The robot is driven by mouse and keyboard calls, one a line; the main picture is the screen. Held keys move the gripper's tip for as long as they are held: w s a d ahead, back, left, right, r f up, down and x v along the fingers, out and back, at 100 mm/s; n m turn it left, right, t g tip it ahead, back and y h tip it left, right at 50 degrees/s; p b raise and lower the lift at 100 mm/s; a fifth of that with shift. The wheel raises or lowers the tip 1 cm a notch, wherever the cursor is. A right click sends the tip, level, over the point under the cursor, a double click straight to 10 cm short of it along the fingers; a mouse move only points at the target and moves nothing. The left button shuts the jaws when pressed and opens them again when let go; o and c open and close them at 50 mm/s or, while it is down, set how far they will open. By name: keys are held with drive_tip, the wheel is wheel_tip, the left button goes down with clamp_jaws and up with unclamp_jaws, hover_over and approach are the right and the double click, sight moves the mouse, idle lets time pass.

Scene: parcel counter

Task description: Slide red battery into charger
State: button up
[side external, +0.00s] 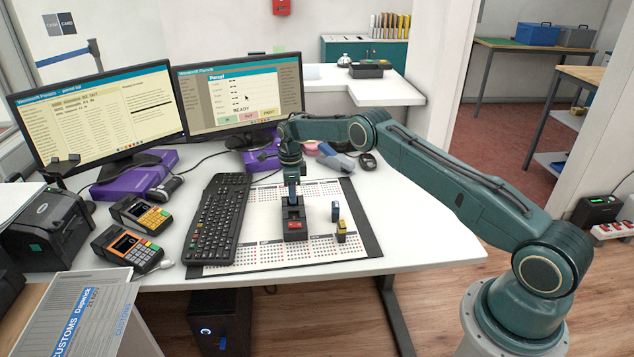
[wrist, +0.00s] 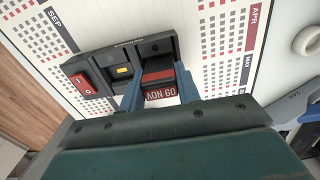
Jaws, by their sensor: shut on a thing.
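The charger (wrist: 103,76) is a dark block with a red rocker switch (wrist: 86,82) at one end. In the side view the charger (side external: 294,234) lies on the desk calendar. My gripper (wrist: 157,95) is shut on the red battery (wrist: 160,93), with one blue finger on each side of it. The battery is dark with a red band and a red lettered end, and sits at the charger bay farthest from the switch. How deep it sits is hidden. In the side view my gripper (side external: 292,196) is over the charger's back part; the battery cannot be made out there.
The desk calendar (side external: 335,250) is clear in front. Two monitors (side external: 240,92) stand behind. The charger's other bay shows a yellow patch (wrist: 122,71).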

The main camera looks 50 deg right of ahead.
drive_tip(key=shift+f, duration=0.3)
idle(0.4)
drive_tip(key=o, duration=1.1)
wheel_tip(320, 180, up, 14)
idle(0.6)
